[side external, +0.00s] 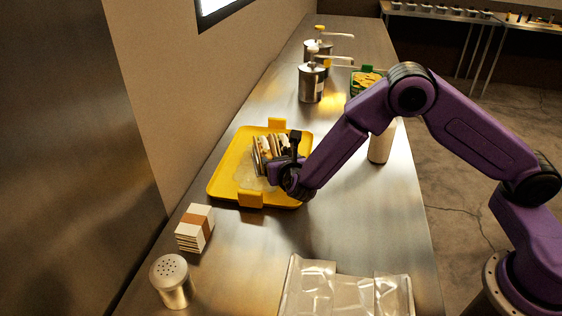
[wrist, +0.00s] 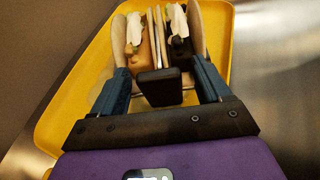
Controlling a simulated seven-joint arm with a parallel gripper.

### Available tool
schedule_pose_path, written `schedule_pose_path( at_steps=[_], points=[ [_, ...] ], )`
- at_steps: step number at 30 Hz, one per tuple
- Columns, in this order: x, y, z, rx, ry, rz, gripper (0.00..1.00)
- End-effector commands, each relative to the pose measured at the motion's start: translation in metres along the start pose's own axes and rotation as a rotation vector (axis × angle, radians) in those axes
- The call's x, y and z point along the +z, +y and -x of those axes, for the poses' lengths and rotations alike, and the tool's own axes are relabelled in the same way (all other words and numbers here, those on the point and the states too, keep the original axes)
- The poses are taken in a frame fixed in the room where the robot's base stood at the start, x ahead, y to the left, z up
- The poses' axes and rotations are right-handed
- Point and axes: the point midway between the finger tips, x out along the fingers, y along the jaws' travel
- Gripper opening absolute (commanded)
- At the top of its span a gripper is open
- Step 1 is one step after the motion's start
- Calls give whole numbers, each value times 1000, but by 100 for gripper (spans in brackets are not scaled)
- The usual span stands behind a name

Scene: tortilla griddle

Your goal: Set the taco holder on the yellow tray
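The taco holder (side external: 267,154) shows in the side view, a narrow metal rack with filled tacos between its dividers. It is upright inside the yellow tray (side external: 223,186). In the wrist view the holder's dividers (wrist: 157,35) run away from me, with taco shells on both sides, over the yellow tray (wrist: 85,78). My gripper (side external: 276,170) is low over the tray at the near right end of the holder. In the wrist view my gripper (wrist: 162,72) has its blue fingers wide apart, with a black block between them. Contact between fingertips and holder is not clear.
A white and brown box stack (side external: 195,228) and a shaker (side external: 171,280) stand near the front left. A clear container (side external: 345,290) is at the front. Pump canisters (side external: 312,82), a green bin (side external: 366,81) and a pale bottle (side external: 380,146) stand farther back. Counter between them is bare.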

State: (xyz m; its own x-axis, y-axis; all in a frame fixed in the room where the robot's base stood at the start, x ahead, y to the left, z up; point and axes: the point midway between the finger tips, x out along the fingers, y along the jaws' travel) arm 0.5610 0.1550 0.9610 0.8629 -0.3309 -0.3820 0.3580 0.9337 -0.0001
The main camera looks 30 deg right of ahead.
Motion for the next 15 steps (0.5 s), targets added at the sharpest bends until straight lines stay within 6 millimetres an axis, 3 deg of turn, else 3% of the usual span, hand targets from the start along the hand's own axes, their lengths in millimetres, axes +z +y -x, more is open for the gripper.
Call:
schedule_pose_path(
  at_steps=[8, 15],
  points=[
    [3, 0, 6, 1, 0, 0, 77],
    [3, 2, 47, 5, 0, 1, 77]
  ],
)
